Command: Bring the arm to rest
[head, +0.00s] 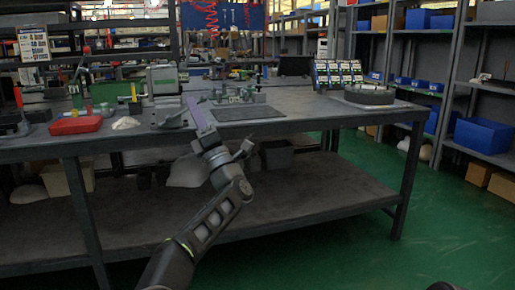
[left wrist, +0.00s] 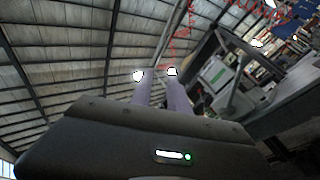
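My left arm reaches up from the bottom middle of the head view. Its gripper (head: 193,108) points upward in front of the workbench edge, with pale purple fingers seen nearly edge-on. In the left wrist view the two fingers (left wrist: 157,75) stand apart with a clear gap and nothing between them, so the gripper is open and empty. The ceiling shows behind them. My right gripper is not in view.
The workbench (head: 310,108) spans the view. Green floor (head: 440,215) lies open at right.

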